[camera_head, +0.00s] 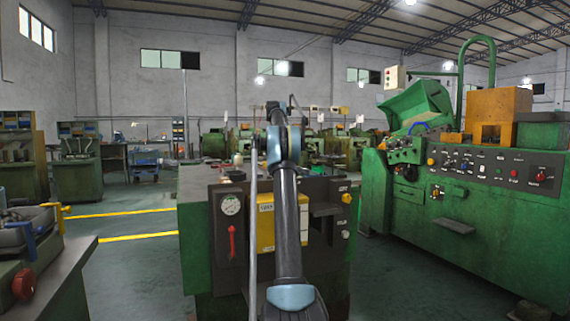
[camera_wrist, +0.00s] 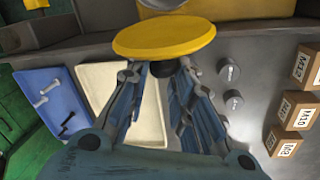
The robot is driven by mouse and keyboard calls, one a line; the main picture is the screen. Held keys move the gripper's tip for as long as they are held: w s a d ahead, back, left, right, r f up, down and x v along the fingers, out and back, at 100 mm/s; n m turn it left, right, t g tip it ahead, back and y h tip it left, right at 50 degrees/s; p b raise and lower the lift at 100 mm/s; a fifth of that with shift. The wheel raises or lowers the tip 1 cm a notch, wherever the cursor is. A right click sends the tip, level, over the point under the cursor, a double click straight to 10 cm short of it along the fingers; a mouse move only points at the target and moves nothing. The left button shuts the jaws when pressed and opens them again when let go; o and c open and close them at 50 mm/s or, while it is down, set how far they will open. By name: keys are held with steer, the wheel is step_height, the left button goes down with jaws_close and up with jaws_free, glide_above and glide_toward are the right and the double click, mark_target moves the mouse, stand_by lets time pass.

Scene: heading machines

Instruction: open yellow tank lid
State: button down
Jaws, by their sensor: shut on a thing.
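The yellow lid (camera_wrist: 165,36) is a round disc at the top of the wrist view. A dark round part (camera_wrist: 161,68) shows just under its near edge, between the fingertips. My gripper (camera_wrist: 158,72) has its two blue-grey fingers closing in on this dark part, and it is shut on the lid there. The grip itself is partly hidden under the disc. I cannot tell whether the lid rests on its tank; no tank opening shows. In the head view my arm stretches away over the green machine, and its end and the lid cannot be made out.
In the wrist view lie a blue tray (camera_wrist: 50,103) with bolts, a cream tray (camera_wrist: 132,105), two grey cylinders (camera_wrist: 232,99) and several labelled boxes (camera_wrist: 297,110).

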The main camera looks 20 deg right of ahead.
steer(key=shift+w+a+f, duration=0.3)
steer(key=shift+w+f, duration=0.2)
steer(key=shift+w, duration=0.1)
steer(key=shift+w+a+f, duration=0.3)
steer(key=shift+w+f, duration=0.15)
steer(key=shift+w, duration=0.15)
steer(key=shift+f, duration=0.1)
steer(key=c, duration=1.8)
jaws_free()
steer(key=o, duration=0.4)
steer(key=shift+w+a+f, duration=0.1)
steer(key=shift+w+a, duration=0.05)
steer(key=shift+w, duration=0.05)
steer(key=shift+s+d, duration=0.1)
steer(key=shift+d, duration=0.15)
